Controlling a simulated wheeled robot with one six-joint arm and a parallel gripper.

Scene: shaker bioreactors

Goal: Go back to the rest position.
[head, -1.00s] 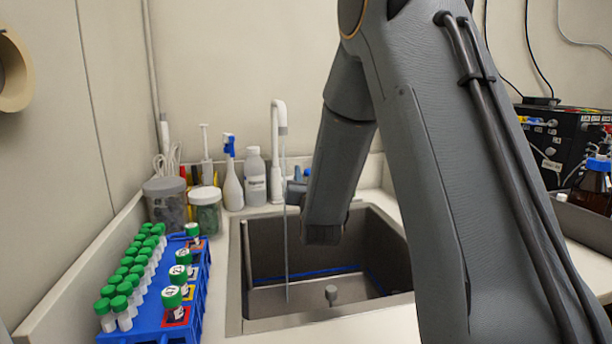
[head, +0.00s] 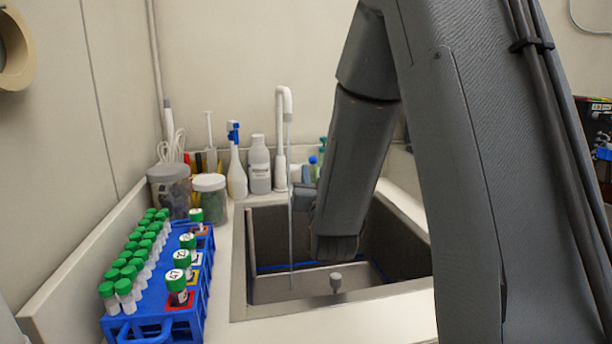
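My grey arm (head: 450,170) comes in from the top right of the head view and fills much of the right half. One link (head: 355,170) hangs down over the sink, its lower end above the basin. A small grey-blue part (head: 303,195) shows just left of this link, in front of the back wall; I cannot tell whether it belongs to my wrist. My gripper's fingers do not show, so neither their opening nor anything held can be seen.
A sink (head: 240,270) with a white tap (head: 281,130) lies under my arm. A blue rack (head: 140,325) of green-capped tubes stands left of it. Jars (head: 210,200) and bottles (head: 259,165) line the back. Dark equipment (head: 600,125) shows at the right edge.

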